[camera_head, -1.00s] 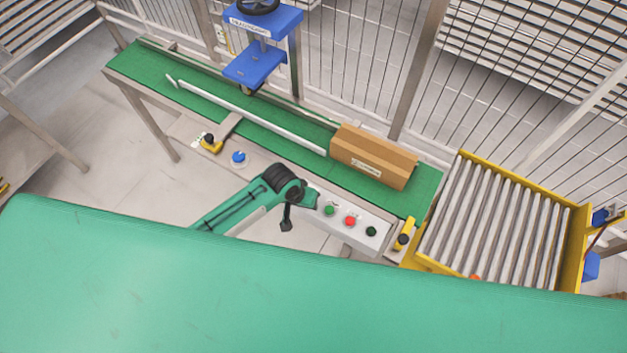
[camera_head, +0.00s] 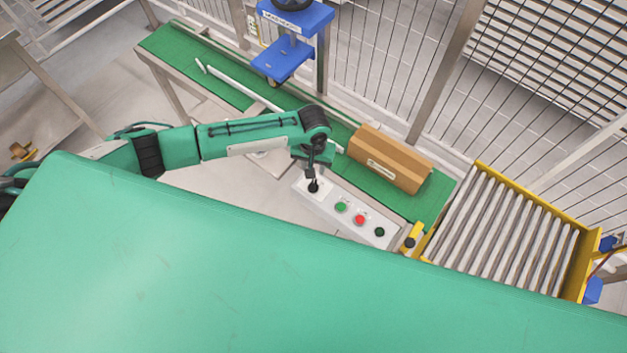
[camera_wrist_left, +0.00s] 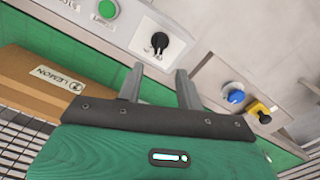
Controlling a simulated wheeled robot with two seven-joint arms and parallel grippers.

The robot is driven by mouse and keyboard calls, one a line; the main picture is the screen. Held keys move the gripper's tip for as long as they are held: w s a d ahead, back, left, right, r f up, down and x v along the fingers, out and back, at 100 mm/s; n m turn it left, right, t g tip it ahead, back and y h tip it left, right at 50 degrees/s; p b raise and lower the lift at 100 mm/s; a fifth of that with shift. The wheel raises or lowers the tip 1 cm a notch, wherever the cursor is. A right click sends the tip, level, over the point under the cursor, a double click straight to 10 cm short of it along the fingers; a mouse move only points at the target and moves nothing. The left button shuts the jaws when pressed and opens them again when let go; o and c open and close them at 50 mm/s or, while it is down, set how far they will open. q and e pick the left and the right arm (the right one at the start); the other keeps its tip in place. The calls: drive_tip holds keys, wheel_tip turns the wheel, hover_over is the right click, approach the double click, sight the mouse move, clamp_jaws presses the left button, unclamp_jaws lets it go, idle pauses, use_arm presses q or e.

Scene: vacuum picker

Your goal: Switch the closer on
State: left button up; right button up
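The closer's control panel (camera_head: 332,198) is a white box along the near side of the green conveyor. It carries a black rotary switch (camera_head: 313,187), a green button (camera_head: 341,207), a red button (camera_head: 360,219) and a dark button (camera_head: 380,231). My left gripper (camera_head: 312,172) is over the panel's left end, close to the rotary switch. In the left wrist view the gripper (camera_wrist_left: 159,70) is open and empty, and the black switch (camera_wrist_left: 160,41) shows just beyond and between its fingertips, apart from them. The switch's contact with the fingers is unclear in the head view. My right gripper is not in view.
A cardboard box (camera_head: 400,165) lies on the green conveyor belt (camera_head: 165,50). A blue press unit (camera_head: 283,60) stands over the belt. A yellow-framed roller table (camera_head: 505,235) is at the right, and wire fencing runs behind. A blue button (camera_wrist_left: 235,96) shows in the wrist view.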

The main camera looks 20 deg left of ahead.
sight(313, 184)
use_arm(q)
wheel_tip(313, 184, down, 9)
drive_tip(key=shift+f+p, duration=0.1)
drive_tip(key=shift+p, duration=0.5)
drive_tip(key=shift+f, duration=0.85)
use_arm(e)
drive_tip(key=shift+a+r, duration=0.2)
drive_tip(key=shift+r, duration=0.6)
use_arm(q)
clamp_jaws()
